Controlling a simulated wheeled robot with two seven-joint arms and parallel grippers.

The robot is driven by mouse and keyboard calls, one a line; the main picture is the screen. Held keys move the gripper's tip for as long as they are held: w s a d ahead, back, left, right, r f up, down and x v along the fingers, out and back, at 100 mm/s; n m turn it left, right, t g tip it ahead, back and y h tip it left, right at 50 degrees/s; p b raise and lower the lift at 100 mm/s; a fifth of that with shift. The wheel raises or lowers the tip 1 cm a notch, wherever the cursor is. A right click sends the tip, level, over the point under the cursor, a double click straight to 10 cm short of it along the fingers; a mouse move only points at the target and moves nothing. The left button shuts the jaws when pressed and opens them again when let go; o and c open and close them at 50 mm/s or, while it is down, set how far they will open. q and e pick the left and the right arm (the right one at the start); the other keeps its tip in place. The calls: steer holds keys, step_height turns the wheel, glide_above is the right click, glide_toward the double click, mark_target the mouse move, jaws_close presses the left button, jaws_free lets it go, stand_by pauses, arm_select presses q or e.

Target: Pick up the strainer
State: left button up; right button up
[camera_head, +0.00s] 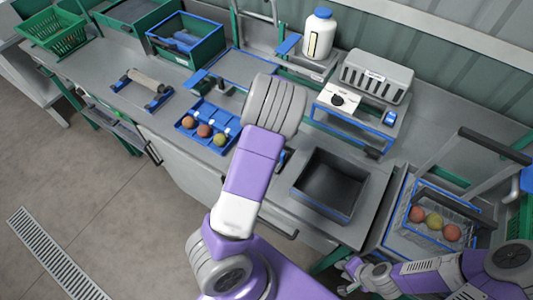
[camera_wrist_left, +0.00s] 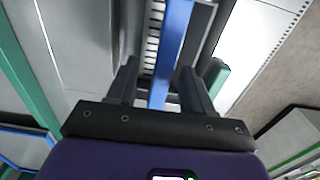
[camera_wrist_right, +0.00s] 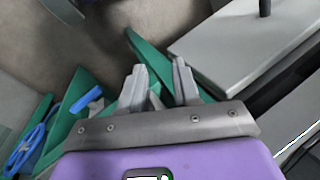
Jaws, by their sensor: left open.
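I cannot make out a thing that is surely the strainer in any view. In the left wrist view, my left gripper (camera_wrist_left: 158,82) has its fingers apart, with a blue bar (camera_wrist_left: 172,45) running between and beyond them; I cannot tell if they touch it. In the head view, my left arm's purple and grey links cover the middle of the bench and hide that gripper. My right gripper (camera_head: 352,272) is low at the right, off the bench's front edge. In the right wrist view (camera_wrist_right: 158,80) its fingers are apart with nothing held between them.
A dark open bin (camera_head: 322,207) sits at the bench front. A blue tray (camera_head: 183,124) holds several round fruits. A wire-framed basket (camera_head: 395,232) with fruits stands right. A grey ribbed box (camera_head: 378,72), white bottle (camera_head: 319,35) and green crates (camera_head: 202,52) stand at the back.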

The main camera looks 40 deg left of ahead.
arm_select(q)
step_height(320, 180, down, 3)
steer(key=shift+s+f+b, duration=0.15)
steer(key=shift+f+b, duration=0.05)
steer(key=shift+b, duration=0.15)
steer(key=shift+r, duration=0.1)
jaws_close()
step_height(320, 180, up, 10)
steer(key=p, duration=0.3)
steer(key=c, duration=0.5)
jaws_free()
jaws_close()
